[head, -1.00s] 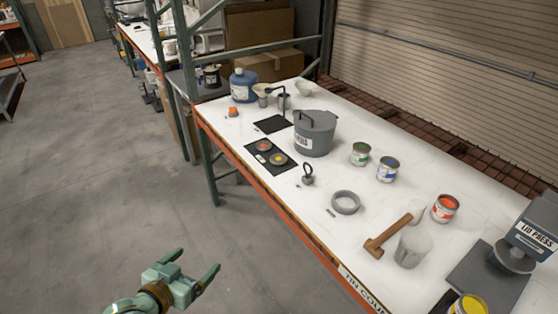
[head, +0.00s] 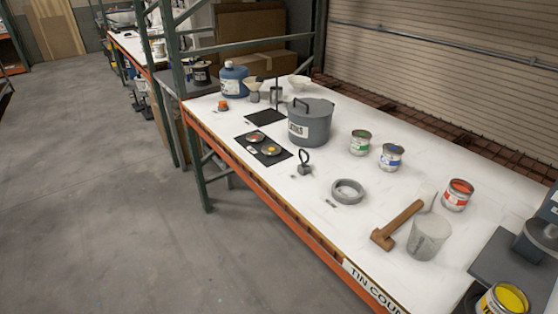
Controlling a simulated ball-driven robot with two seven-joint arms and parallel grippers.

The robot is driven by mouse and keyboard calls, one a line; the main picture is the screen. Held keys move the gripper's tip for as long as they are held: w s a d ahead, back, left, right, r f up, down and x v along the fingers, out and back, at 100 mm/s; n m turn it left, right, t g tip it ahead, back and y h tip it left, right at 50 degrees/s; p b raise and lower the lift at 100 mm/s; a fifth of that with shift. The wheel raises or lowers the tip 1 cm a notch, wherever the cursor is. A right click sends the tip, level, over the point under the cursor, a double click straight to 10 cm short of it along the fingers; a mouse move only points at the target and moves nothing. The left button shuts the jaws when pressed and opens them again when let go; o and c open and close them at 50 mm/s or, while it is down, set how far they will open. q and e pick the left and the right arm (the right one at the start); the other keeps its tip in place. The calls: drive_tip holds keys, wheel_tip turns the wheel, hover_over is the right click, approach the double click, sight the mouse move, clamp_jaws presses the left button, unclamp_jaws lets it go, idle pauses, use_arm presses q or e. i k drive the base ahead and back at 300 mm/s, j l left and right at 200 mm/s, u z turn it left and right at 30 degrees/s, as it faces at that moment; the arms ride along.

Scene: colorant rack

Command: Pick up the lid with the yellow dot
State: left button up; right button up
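The lid with the yellow dot (head: 271,150) lies flat on a black mat (head: 250,149) near the front edge of the white table. A second lid, with an orange-red dot (head: 256,138), lies just behind and left of it on the same mat. The two lids are close together; I cannot tell whether they touch. Neither of my grippers shows in the head view now.
A grey lidded pot (head: 311,127) stands right of the mat. A small weight with a ring handle (head: 305,167), a grey ring (head: 347,192), a mallet (head: 395,227) and several paint tins lie further right. The floor (head: 120,220) before the table is clear.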

sight(270, 149)
drive_tip(key=i+j+z, duration=0.2)
drive_tip(key=z, duration=0.25)
drive_tip(key=i+j+z, duration=0.45)
drive_tip(key=k+l, duration=0.1)
